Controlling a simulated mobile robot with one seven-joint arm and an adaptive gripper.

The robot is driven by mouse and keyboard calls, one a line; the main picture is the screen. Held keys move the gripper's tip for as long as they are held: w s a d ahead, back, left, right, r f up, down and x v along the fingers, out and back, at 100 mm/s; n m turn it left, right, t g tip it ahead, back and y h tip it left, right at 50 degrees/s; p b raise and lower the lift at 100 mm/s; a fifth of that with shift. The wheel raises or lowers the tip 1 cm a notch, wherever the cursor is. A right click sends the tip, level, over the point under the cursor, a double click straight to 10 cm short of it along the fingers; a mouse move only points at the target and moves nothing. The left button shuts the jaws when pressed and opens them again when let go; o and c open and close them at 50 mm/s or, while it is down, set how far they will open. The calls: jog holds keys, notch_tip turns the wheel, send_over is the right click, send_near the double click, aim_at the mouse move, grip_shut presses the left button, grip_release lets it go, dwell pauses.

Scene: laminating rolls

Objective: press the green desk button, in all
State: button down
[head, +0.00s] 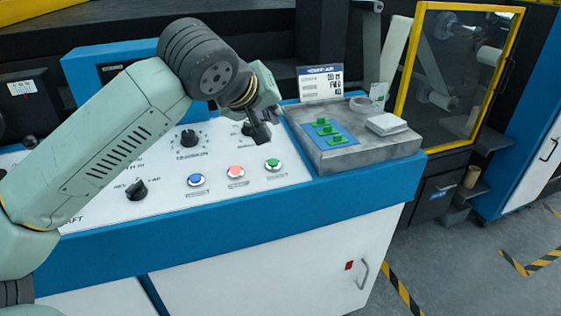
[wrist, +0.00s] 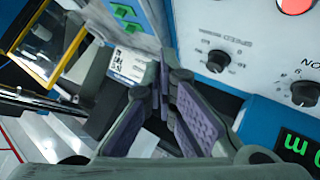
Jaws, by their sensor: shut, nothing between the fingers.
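The green desk button (head: 273,164) is at the right end of a row of three on the white sloped panel. The pink-red button (head: 236,172) and the blue button (head: 195,180) sit to its left. My gripper (head: 263,140) is shut and empty, pointing down just above and left of the green button in the head view. I see a gap between them in the picture, but cannot tell the exact height. In the wrist view my gripper's fingers (wrist: 163,75) are together, and I cannot make out the green button there.
A grey tray (head: 365,156) with green pieces (head: 324,129) on a blue mat and a white stack (head: 386,124) stands right of the panel. Black knobs (head: 189,138) rise from the panel. A yellow-framed window (head: 461,75) is at the back right.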

jog(key=shift+f, duration=0.15)
jog(key=b, duration=0.5)
send_over(270, 163)
notch_tip(270, 163, down, 8)
jog(key=shift+s+d+r, duration=0.15)
jog(key=shift+r, duration=0.05)
jog(key=shift+f+b, duration=0.4)
jog(key=shift+f, duration=0.05)
jog(key=shift+f, duration=0.1)
dwell(0.9)
jog(key=shift+w+f+b, duration=0.2)
jog(key=shift+f+b, duration=0.15)
jog(key=shift+b, duration=0.35)
